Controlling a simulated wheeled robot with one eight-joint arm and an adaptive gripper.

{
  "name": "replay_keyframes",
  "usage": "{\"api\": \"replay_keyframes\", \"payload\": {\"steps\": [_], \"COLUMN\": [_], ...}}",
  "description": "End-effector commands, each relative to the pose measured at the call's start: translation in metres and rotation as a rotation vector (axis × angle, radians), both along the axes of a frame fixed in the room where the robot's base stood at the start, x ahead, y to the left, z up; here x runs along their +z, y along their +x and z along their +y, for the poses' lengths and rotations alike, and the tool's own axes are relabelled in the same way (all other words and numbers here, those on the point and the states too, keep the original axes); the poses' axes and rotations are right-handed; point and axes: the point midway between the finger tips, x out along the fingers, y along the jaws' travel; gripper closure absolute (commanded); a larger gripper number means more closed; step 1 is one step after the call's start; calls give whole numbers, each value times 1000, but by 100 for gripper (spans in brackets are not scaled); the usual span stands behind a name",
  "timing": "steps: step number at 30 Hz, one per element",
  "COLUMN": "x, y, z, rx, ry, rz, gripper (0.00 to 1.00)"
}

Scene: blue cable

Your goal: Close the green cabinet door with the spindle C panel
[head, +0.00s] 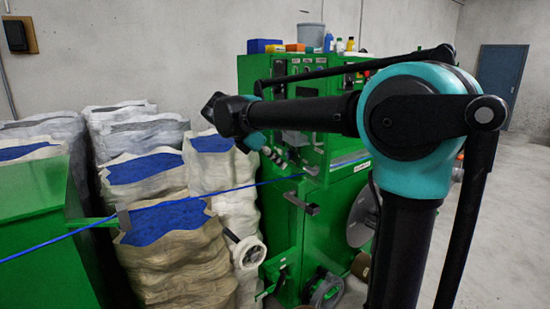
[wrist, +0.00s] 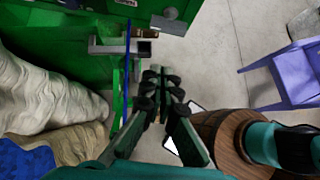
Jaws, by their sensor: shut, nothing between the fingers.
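The green cabinet (head: 335,215) stands in the middle of the head view, with instrument panels on its upper part and a grey handle (head: 301,204) on its front. I cannot read any spindle C label or tell which panel is the door, or how far it stands open. My gripper (head: 276,158) is in front of the cabinet's upper front, partly hidden by my wrist. In the wrist view my gripper (wrist: 161,75) has its fingers together and holds nothing. A grey bracket (wrist: 118,46) on green metal is up and left of the fingertips, apart from them.
A blue cable (head: 160,209) runs across the head view and passes left of my fingers in the wrist view (wrist: 127,75). Stacked sacks (head: 180,250) stand left of the cabinet. A wooden barrel (wrist: 215,135) and a purple chair (wrist: 290,75) stand on the right.

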Motion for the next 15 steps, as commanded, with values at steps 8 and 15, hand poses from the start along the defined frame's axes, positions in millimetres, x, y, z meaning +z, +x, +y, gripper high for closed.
{"api": "replay_keyframes", "payload": {"steps": [8,15], "x": [-39,-36], "y": [15,28], "z": [-37,-64], "rx": [-5,-3], "ry": [0,1], "rz": [-1,-1], "gripper": [100,100]}}
